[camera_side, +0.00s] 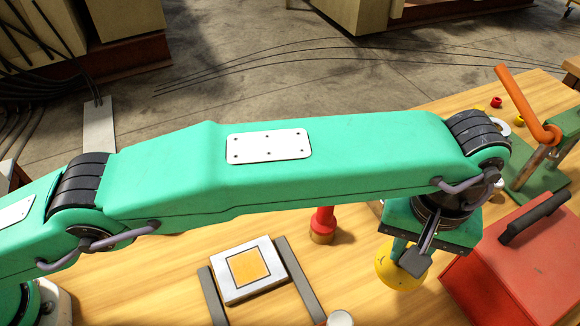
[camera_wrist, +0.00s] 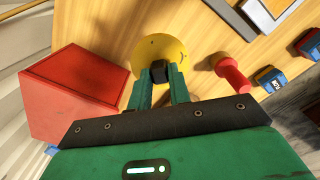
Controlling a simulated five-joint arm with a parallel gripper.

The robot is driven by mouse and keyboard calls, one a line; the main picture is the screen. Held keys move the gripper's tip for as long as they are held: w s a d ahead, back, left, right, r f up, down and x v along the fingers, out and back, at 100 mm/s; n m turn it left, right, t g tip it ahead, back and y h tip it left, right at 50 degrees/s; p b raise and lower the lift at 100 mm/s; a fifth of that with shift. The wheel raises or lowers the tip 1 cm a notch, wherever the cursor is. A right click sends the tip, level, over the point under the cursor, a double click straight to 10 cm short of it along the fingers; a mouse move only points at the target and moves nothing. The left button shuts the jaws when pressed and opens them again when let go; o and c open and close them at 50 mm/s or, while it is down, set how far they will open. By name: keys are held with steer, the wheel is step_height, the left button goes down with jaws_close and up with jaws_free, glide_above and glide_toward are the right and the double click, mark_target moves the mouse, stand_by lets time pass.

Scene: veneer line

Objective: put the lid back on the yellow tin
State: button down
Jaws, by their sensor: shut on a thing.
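My gripper (camera_side: 408,258) points down at the right part of the table, left of the red box. In the wrist view its two green fingers (camera_wrist: 160,84) are closed on a dark knob at the middle of a round yellow top, which I take for the lid (camera_wrist: 146,57). The yellow round shape also shows under my gripper in the side view (camera_side: 396,275), partly covered by the fingers. I cannot make out a separate yellow tin; whether the lid rests on it or hangs above it cannot be told.
A red box with a dark handle (camera_side: 520,262) stands close right of my gripper. A red peg (camera_side: 323,222) stands to the left. A white tile with a yellow square (camera_side: 239,289) lies between grey rails. An orange-handled clamp (camera_side: 525,105) is at the back right.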

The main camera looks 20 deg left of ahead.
steer(key=shift+r, duration=1)
steer(key=shift+w+a+r, duration=0.3)
steer(key=shift+w+a, duration=0.6)
steer(key=w+a+r+n, duration=0.2)
steer(key=w+a, duration=0.2)
steer(key=a, duration=0.6)
steer(key=w+a+r+n, duration=0.15)
steer(key=w+a, duration=0.25)
steer(key=a, duration=0.7)
steer(key=s+a+f+n, duration=0.2)
steer(key=s+a, duration=0.3)
steer(key=a, duration=0.7)
steer(key=s+a+f+n, duration=0.2)
steer(key=s+a, duration=0.2)
steer(key=a, duration=0.7)
steer(key=shift+s+f, duration=0.15)
steer(key=shift+f, duration=1.2)
steer(key=shift+s+f, duration=0.1)
steer(key=shift+f, duration=1.2)
steer(key=shift+f, duration=0.15)
